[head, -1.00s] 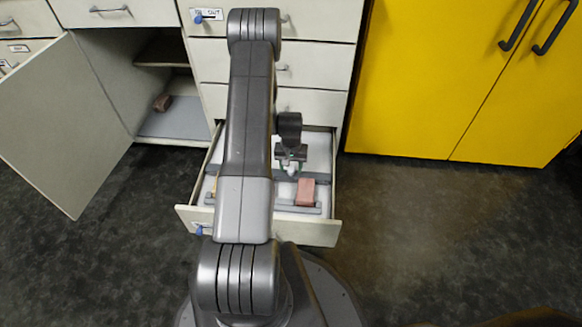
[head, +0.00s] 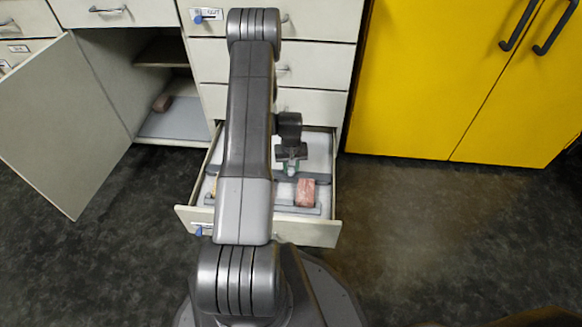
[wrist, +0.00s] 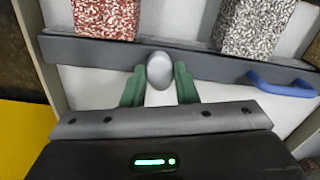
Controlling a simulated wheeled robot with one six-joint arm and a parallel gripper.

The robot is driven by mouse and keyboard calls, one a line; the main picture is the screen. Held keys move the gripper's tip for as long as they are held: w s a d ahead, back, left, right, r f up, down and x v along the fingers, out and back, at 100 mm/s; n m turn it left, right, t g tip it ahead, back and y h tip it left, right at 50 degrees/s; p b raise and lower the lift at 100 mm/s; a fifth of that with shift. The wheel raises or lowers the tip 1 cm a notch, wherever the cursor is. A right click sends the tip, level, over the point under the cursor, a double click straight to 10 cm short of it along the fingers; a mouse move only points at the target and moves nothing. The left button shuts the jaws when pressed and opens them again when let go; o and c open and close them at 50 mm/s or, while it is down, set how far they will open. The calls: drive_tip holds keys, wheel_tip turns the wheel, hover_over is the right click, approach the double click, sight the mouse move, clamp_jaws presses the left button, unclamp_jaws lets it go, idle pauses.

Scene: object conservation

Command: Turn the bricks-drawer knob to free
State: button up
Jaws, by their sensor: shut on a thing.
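The knob (wrist: 159,70) is a pale grey oval on a dark grey bar (wrist: 95,52) that crosses the open drawer (head: 325,232). My gripper (wrist: 160,84) has green fingers, one on each side of the knob, and is shut on it. In the head view, my gripper (head: 290,168) is low inside the drawer, right of my arm. The knob is hard to make out there, and any mark for its setting does not show.
A red speckled brick (wrist: 105,18), a grey speckled brick (wrist: 253,25) and a blue handle (wrist: 282,85) are near the bar. A pinkish brick (head: 305,192) shows in the drawer. An open cabinet door (head: 60,120) stands left; yellow cabinets (head: 440,90) stand right. Right floor is clear.

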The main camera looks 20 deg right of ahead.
drive_tip(key=n, duration=0.4)
drive_tip(key=shift+n+b, duration=0.3)
drive_tip(key=n, duration=0.3)
drive_tip(key=shift+n, duration=0.3)
drive_tip(key=n, duration=0.3)
drive_tip(key=shift+n+b, duration=0.3)
drive_tip(key=shift+n, duration=1.8)
drive_tip(key=o, duration=1)
